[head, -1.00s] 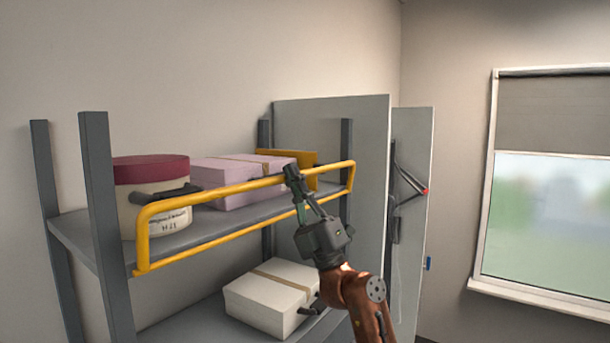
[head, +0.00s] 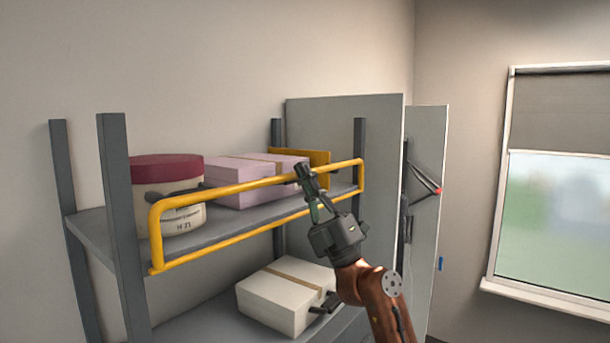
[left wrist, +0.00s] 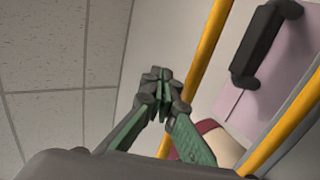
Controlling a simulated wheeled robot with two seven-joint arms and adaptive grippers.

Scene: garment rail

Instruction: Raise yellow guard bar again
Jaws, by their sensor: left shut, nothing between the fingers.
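The yellow guard bar (head: 235,188) is a tube frame standing upright across the front of the upper shelf. It also shows in the left wrist view (left wrist: 206,50) as two slanting yellow tubes. My left gripper (head: 302,172) is at the top tube near its right end. Its fingers are shut and empty; in the left wrist view the fingertips (left wrist: 160,80) meet beside the upper tube. I cannot tell whether they touch it. My right gripper is not in view.
Behind the bar, the upper shelf (head: 88,232) holds a round box with a red lid (head: 165,168) and a pink box (head: 235,168). A cream box (head: 280,300) sits on the lower shelf. Grey panels (head: 345,130) stand at the right.

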